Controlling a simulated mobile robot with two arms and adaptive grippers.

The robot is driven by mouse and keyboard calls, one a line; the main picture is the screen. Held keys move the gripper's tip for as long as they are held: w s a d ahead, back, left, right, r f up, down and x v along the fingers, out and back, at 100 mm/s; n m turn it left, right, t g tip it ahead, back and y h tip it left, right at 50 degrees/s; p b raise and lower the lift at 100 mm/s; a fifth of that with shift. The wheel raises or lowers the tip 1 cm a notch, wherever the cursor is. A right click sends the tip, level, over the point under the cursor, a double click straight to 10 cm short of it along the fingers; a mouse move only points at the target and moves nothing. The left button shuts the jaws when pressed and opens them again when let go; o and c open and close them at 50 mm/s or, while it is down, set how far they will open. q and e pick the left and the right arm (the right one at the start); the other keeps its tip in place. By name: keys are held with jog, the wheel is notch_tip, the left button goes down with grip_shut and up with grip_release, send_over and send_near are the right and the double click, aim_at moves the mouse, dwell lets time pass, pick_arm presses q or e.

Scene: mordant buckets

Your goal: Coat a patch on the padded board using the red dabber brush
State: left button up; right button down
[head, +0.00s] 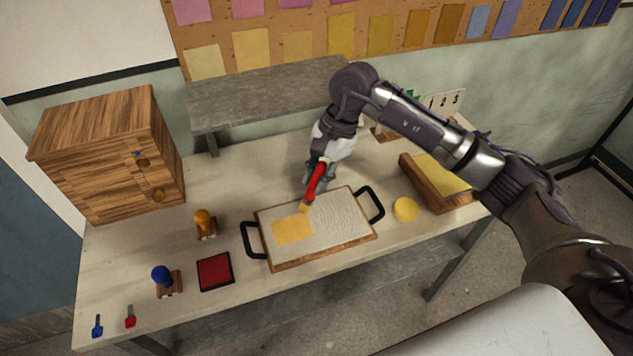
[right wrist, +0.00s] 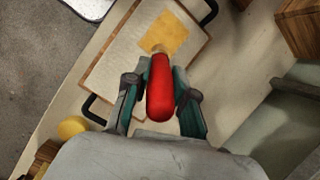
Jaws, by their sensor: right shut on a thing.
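The padded board (head: 340,226) lies on the table, a pale pad in a wooden frame with black handles at both ends. A yellow patch (head: 293,229) covers part of its left half; it also shows in the right wrist view (right wrist: 170,30). My right gripper (head: 316,180) is shut on the red dabber brush (head: 316,184), which stands tilted with its yellowish tip at the patch's upper right edge. In the right wrist view the red handle (right wrist: 160,90) sits between the fingers. Whether the tip touches the pad is hard to tell. My left gripper is not in view.
A yellow round item (head: 405,209) and a wooden tray with yellow inside (head: 433,189) are right of the board. A red pad (head: 215,271), orange-knobbed stamp (head: 204,222), blue-knobbed stamp (head: 163,278) and two keys (head: 130,317) are left. A wooden cabinet (head: 108,160) stands at back left.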

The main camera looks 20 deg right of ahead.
jog(key=shift+v, duration=0.9)
jog(key=shift+a+r+p, duration=0.25)
jog(key=shift+r+p, duration=0.1)
jog(key=shift+r, duration=0.15)
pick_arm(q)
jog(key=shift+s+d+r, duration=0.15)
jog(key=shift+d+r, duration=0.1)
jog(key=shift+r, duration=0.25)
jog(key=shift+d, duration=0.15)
